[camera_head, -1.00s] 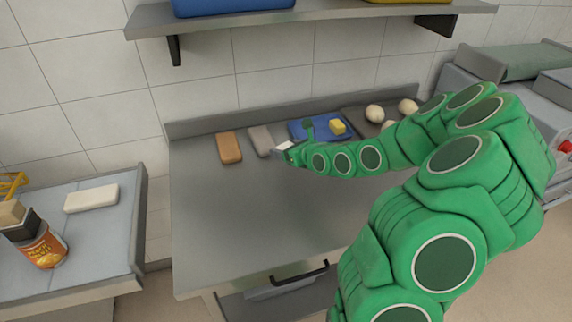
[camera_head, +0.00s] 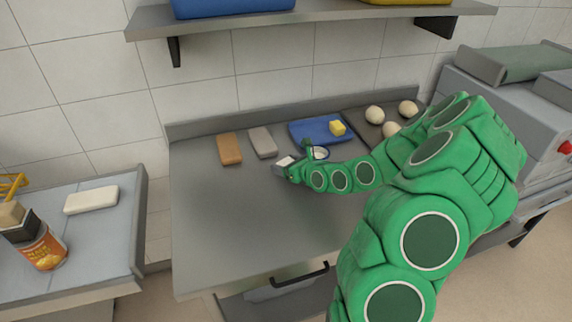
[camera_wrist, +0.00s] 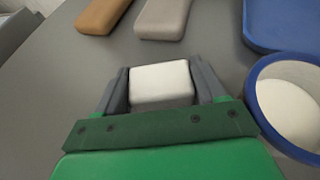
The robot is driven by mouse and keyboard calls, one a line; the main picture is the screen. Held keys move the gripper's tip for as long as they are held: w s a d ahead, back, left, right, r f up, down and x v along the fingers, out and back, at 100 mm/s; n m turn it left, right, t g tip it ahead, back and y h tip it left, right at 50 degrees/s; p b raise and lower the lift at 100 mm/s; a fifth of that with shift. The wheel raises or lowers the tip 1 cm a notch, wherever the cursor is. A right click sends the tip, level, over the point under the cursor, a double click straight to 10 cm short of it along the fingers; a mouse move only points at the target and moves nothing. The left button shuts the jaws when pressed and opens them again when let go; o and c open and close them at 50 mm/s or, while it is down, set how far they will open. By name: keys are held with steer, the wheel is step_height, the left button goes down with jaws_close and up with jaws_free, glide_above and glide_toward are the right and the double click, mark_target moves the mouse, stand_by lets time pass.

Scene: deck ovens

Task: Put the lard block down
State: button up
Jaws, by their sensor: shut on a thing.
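The lard block (camera_wrist: 162,85) is a small white block with rounded edges. In the wrist view it sits between the two grey fingers of my gripper (camera_wrist: 163,88), which is shut on it. In the head view my gripper (camera_head: 284,165) is over the middle of the steel worktable (camera_head: 230,220), with the pale block (camera_head: 286,161) at its tip. I cannot tell whether the block touches the table.
A brown block (camera_head: 229,148) and a grey block (camera_head: 263,142) lie behind my gripper. A blue-rimmed bowl of white stuff (camera_wrist: 290,105) stands close right. Dough balls (camera_head: 374,114) sit farther right. The front left tabletop is clear.

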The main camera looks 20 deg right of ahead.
steer(key=o, duration=1.1)
steer(key=shift+f, duration=0.1)
steer(key=shift+c, duration=0.2)
